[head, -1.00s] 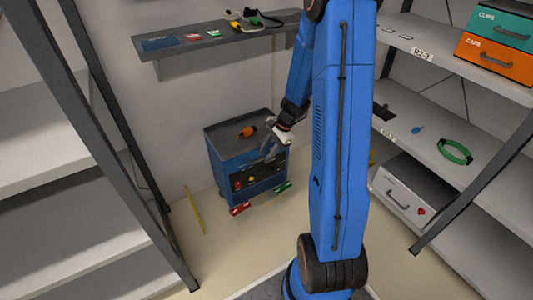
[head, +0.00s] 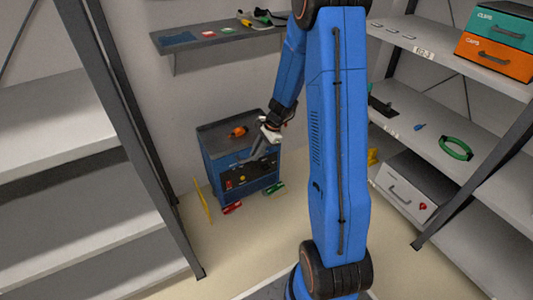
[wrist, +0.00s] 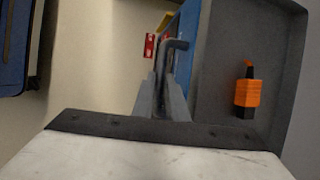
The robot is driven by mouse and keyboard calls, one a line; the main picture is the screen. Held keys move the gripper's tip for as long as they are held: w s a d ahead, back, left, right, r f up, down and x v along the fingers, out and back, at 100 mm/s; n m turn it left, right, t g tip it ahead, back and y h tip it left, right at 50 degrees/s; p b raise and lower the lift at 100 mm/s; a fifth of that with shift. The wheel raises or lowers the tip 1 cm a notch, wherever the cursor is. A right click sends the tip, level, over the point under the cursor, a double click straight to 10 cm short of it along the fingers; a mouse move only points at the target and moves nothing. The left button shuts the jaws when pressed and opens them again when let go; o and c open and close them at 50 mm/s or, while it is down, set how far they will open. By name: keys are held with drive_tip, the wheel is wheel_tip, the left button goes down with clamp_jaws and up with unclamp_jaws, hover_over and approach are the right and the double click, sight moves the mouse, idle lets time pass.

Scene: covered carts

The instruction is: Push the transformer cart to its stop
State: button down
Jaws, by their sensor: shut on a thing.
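The transformer cart (head: 211,168) is a blue cabinet with a grey tray top, standing on the floor by the back wall. Its front has a dark panel with small coloured parts. My gripper (head: 257,152) reaches down to the cart's front right side. In the wrist view my gripper (wrist: 163,85) is shut on the grey bent handle (wrist: 176,45) beside the cart's tray (wrist: 219,80). The exact contact is partly hidden by the fingers.
An orange-and-black tool (head: 238,132) lies on the cart top. A yellow strip (head: 202,203) is on the floor left of the cart. Red (head: 231,208) and green (head: 274,188) parts show at the cart's foot. Shelving racks (head: 93,147) flank both sides; a wall shelf (head: 215,39) hangs above.

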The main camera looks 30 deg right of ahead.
sight(242, 162)
drive_tip(key=a, duration=0.6)
drive_tip(key=shift+a, duration=0.4)
drive_tip(key=c, duration=1.8)
unclamp_jaws()
drive_tip(key=shift+a, duration=0.15)
drive_tip(key=shift+o, duration=0.2)
drive_tip(key=shift+r, duration=0.15)
drive_tip(key=v, duration=1.7)
